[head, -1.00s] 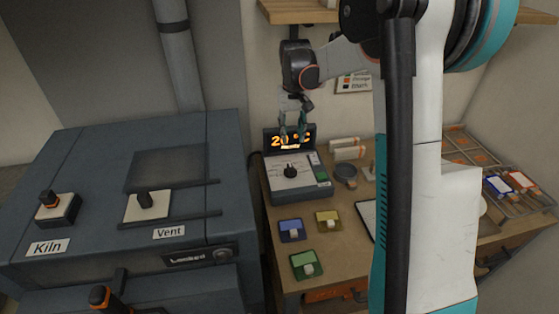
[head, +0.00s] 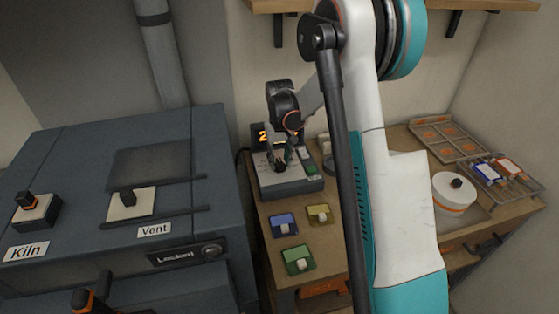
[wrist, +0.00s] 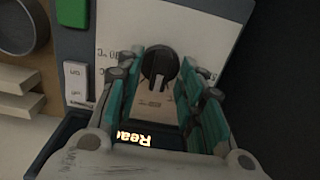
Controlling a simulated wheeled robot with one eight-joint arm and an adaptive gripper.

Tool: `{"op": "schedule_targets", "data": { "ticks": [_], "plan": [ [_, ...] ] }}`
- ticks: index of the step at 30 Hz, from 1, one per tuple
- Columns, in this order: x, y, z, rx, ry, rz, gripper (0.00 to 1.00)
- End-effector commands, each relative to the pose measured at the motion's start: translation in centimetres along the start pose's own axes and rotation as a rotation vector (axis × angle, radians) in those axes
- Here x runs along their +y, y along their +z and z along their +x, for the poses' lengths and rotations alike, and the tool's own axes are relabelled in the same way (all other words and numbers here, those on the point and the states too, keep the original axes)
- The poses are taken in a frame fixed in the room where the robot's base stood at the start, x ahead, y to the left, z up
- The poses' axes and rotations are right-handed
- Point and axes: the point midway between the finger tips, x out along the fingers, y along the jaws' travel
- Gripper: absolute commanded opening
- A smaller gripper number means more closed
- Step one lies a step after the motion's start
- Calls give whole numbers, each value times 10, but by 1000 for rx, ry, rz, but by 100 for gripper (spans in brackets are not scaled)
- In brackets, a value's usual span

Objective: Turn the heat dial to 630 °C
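The heat control box (head: 300,188) sits on the wooden bench beside the kiln. Its black heat dial (wrist: 159,66) stands on the pale face and shows upside down in the wrist view. My gripper (head: 279,155) points down over the box. In the wrist view its teal fingers (wrist: 162,86) are open, one on each side of the dial, with a gap visible on both sides. The lit display (wrist: 135,138) shows part of "Ready" there; in the head view my gripper hides most of the display, leaving a "2" visible.
A green button (wrist: 72,12) and a white rocker switch (wrist: 76,83) are beside the dial. The grey kiln (head: 60,150) stands left. Blue (head: 284,225), yellow (head: 319,214) and green (head: 297,260) pieces lie in front.

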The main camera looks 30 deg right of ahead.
Motion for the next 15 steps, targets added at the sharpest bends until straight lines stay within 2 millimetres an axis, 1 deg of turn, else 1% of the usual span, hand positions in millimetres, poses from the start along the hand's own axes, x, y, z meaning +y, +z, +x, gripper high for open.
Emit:
{"op": "schedule_targets", "data": {
  "ticks": [3, 10, 11, 12, 15],
  "plan": [
    [0, 0, 4, 0, 0, 0, 35],
    [0, 0, 4, 0, 0, 0, 35],
    [0, 0, 4, 0, 0, 0, 28],
    [0, 0, 4, 0, 0, 0, 19],
    [0, 0, 3, 0, 0, 0, 0]
  ]
}}
